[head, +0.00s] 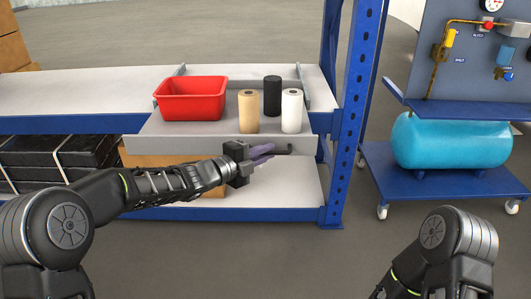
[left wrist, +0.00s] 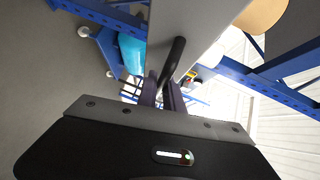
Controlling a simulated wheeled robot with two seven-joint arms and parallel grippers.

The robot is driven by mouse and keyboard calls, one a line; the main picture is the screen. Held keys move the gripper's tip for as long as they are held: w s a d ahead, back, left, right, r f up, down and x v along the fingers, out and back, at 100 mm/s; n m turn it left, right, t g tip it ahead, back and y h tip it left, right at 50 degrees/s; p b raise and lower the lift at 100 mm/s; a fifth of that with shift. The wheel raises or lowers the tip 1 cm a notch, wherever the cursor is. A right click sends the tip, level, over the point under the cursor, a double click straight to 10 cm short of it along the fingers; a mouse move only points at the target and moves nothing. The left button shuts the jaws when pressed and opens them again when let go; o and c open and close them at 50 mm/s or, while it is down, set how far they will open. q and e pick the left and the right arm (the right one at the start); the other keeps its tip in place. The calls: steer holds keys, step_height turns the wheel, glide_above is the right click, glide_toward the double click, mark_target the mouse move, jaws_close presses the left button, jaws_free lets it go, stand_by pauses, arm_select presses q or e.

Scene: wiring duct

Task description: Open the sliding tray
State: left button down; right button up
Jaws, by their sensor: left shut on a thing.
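The sliding tray (head: 190,128) is a grey slab on the blue shelf. It juts out in front of the shelf's beam, with its front panel facing me. A dark bar handle (head: 284,152) sticks out along that panel. My left gripper (head: 265,152) is at the handle, its purple fingers shut on it. In the left wrist view the handle (left wrist: 173,60) runs down between the fingers (left wrist: 162,94), beside the tray's pale front panel (left wrist: 193,30). The fingers hide part of the handle. My right gripper is not in view; only part of that arm shows.
On the tray stand a red bin (head: 191,99), a tan roll (head: 248,111), a black roll (head: 272,96) and a white roll (head: 292,111). A blue rack post (head: 354,110) rises to the right. A blue cart (head: 440,187) carries a turquoise tank (head: 450,142). The floor in front is clear.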

arm_select(q)
steer(key=c, duration=1.8)
jaws_free()
steer(key=shift+o, duration=0.2)
steer(key=p+v, duration=0.1)
steer(key=v, duration=0.6)
steer(key=shift+s+a+p, duration=0.25)
steer(key=shift+s+p, duration=0.05)
steer(key=shift+p, duration=0.1)
steer(key=shift+f, duration=0.1)
